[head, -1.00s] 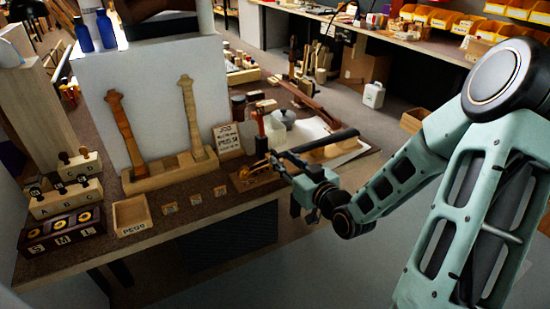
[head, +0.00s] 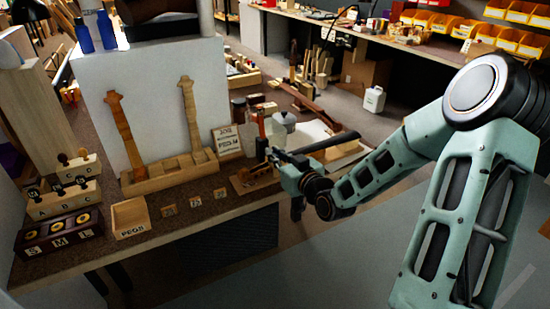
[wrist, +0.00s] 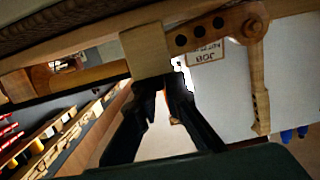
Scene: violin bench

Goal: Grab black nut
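I cannot make out the black nut for certain in either view. My gripper (head: 271,155) is at the right part of the bench, close above a small brown wooden stand (head: 243,184). A long black bar (head: 330,142) shows just behind my wrist. In the wrist view my two black fingers (wrist: 160,86) are apart, with a gap between them and nothing clearly held. A pale wooden block (wrist: 147,50) shows just beyond the fingertips; I cannot tell whether they touch it. A wooden piece with dark holes (wrist: 201,31) is beside that block.
The bench holds a wooden cradle (head: 170,178) with two upright necks, a PEGS tray (head: 130,217), a job sign (head: 227,141), an S M L block (head: 60,235) and small labelled tiles (head: 195,201). A moka-pot-like vessel (head: 284,122) stands behind my gripper. The floor in front is clear.

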